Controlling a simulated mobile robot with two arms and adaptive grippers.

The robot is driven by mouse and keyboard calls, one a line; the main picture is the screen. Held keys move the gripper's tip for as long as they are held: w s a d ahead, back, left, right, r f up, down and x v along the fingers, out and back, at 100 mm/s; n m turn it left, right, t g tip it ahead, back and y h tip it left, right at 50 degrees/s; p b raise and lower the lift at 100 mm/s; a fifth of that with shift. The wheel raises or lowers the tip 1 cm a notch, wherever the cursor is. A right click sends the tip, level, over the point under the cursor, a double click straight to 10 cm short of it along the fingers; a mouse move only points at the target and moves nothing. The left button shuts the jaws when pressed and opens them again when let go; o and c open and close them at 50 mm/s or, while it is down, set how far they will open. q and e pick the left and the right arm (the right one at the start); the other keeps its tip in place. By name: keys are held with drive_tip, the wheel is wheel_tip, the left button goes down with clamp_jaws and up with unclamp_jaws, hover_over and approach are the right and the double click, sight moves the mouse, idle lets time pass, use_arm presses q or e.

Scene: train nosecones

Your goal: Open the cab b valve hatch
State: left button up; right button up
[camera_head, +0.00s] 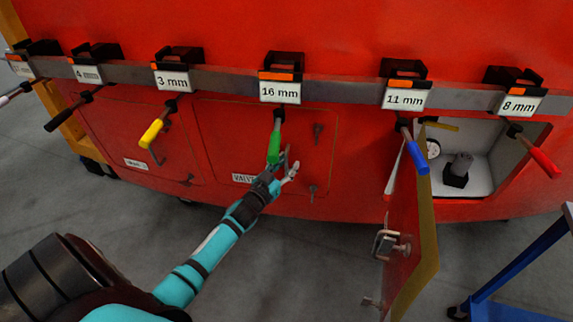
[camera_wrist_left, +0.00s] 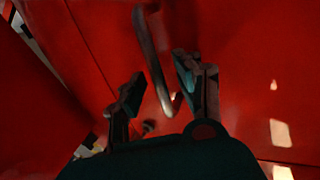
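A closed red hatch (camera_head: 225,135) with a partly covered label starting "VALV" (camera_head: 243,178) sits in the middle of the red nosecone. Two small latches (camera_head: 318,130) show at its right side. A green-handled tool (camera_head: 274,143) hangs in front of it under the 16 mm label. My left gripper (camera_head: 287,165) is beside the lower end of this tool, close to the hatch. In the left wrist view its fingers (camera_wrist_left: 158,92) are apart, with a thin bent metal rod (camera_wrist_left: 152,60) between them; contact cannot be told. My right gripper is not in view.
A rail (camera_head: 335,92) carries several labelled tool holders. Blue (camera_head: 416,150), yellow (camera_head: 152,132) and red-handled (camera_head: 535,152) tools hang from it. The right hatch door (camera_head: 410,235) stands open, jutting outward beside a white compartment (camera_head: 490,165). A blue frame (camera_head: 520,265) stands lower right.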

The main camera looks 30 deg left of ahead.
use_arm(q)
clamp_jaws()
idle(0.6)
